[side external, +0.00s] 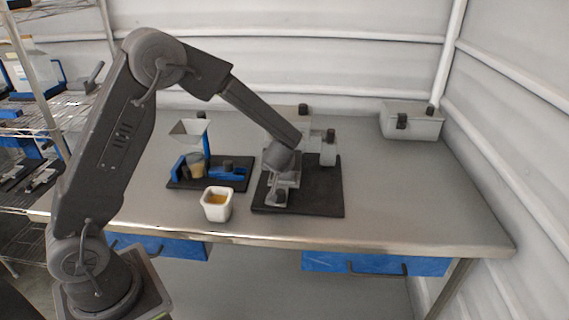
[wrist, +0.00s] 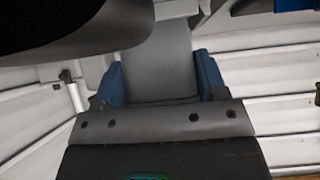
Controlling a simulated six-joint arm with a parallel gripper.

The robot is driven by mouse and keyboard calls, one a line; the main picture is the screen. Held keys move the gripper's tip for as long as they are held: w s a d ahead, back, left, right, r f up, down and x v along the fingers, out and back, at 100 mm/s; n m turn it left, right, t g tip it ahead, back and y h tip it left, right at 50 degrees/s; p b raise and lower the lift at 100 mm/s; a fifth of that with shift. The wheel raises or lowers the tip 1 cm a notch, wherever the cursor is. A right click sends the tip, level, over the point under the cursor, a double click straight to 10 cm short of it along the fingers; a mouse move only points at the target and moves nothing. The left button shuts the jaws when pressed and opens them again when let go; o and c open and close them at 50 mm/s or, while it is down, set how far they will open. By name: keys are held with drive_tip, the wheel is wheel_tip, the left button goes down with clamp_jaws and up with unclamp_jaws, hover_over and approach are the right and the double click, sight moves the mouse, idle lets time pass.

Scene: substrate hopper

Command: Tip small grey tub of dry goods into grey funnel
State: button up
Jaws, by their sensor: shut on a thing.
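In the side external view the pale grey funnel (side external: 188,129) stands upright on a blue stand at left of centre. A cup with tan contents (side external: 196,166) is below it. My gripper (side external: 283,182) is low over the dark mat, to the right of the funnel and apart from it. In the wrist view the blue fingers of my gripper (wrist: 162,78) are shut on a plain grey thing (wrist: 167,55), which looks like the small grey tub. Its contents and rim are hidden, and my arm blocks part of it in the side view.
A grey block with a dark knob (side external: 328,155) stands at the dark mat's (side external: 325,195) back edge. A larger grey bin (side external: 412,124) is at the back right.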

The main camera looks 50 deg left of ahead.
drive_tip(key=shift+r, duration=2.95)
